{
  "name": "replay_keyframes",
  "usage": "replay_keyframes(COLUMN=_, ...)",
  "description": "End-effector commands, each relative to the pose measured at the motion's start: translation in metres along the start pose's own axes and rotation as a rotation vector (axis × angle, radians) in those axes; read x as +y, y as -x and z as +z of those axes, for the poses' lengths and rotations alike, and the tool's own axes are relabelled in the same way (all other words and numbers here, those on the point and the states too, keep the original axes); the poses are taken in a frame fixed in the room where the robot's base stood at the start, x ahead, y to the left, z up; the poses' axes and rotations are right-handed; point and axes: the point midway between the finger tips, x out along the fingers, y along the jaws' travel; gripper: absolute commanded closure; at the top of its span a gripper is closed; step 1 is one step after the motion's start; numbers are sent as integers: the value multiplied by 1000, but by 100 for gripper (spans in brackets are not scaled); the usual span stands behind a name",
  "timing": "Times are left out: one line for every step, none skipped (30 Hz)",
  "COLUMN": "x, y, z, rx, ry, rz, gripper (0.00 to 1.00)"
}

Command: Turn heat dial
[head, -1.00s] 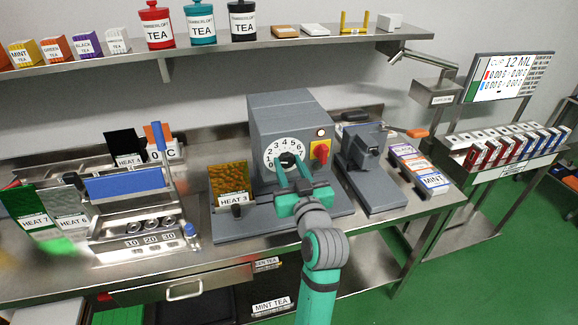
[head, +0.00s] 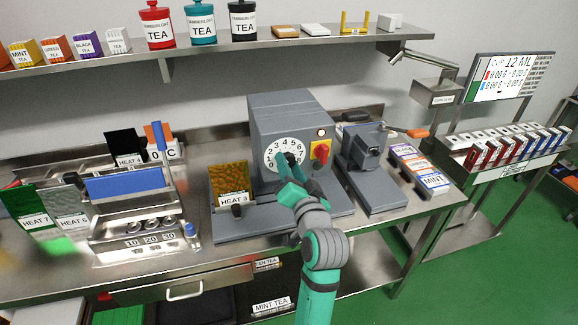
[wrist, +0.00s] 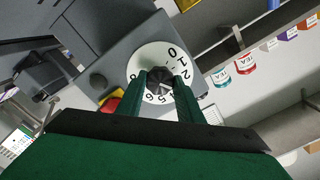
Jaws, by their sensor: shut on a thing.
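The heat dial (head: 271,158) is a white disc with black numbers on the front of a grey machine (head: 284,108). In the wrist view, the dial (wrist: 174,53) has a dark knob (wrist: 158,73) at its centre. My gripper (head: 289,162) is at the dial, its two teal fingers shut on the knob. In the wrist view, my gripper (wrist: 159,82) has one finger on each side of the knob, which it partly hides. Part of the numbering is behind the fingers.
A red and yellow switch (head: 320,153) and a lit button (head: 320,132) sit right of the dial. A card marked HEAT 3 (head: 233,200) stands in front at left. A second grey device (head: 361,150) is close on the right. A shelf (head: 200,52) runs above.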

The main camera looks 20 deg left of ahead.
Motion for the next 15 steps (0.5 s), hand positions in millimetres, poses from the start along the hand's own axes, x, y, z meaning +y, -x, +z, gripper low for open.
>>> replay_keyframes(x=0, y=0, z=1, rx=-3, ry=-13, rz=1, gripper=89)
replay_keyframes(x=0, y=0, z=1, rx=-3, ry=-19, rz=1, gripper=89)
replay_keyframes(x=0, y=0, z=1, rx=-3, ry=-25, rz=1, gripper=89)
replay_keyframes(x=0, y=0, z=1, rx=-3, ry=-29, rz=1, gripper=89)
replay_keyframes(x=0, y=0, z=1, rx=-3, ry=-32, rz=1, gripper=89)
replay_keyframes(x=1, y=0, z=1, rx=-4, ry=-36, rz=1, gripper=89)
replay_keyframes(x=1, y=0, z=1, rx=-4, ry=-38, rz=1, gripper=89)
replay_keyframes(x=1, y=0, z=1, rx=-4, ry=-39, rz=1, gripper=89)
replay_keyframes(x=1, y=0, z=1, rx=-4, ry=-40, rz=1, gripper=89)
replay_keyframes(x=1, y=0, z=1, rx=-4, ry=-41, rz=2, gripper=89)
replay_keyframes(x=1, y=0, z=1, rx=-4, ry=-41, rz=2, gripper=89)
replay_keyframes(x=1, y=0, z=1, rx=-4, ry=-41, rz=2, gripper=89)
replay_keyframes(x=1, y=0, z=1, rx=-4, ry=-41, rz=2, gripper=89)
replay_keyframes(x=1, y=0, z=1, rx=-4, ry=-40, rz=2, gripper=89)
replay_keyframes(x=1, y=0, z=2, rx=-4, ry=-40, rz=2, gripper=89)
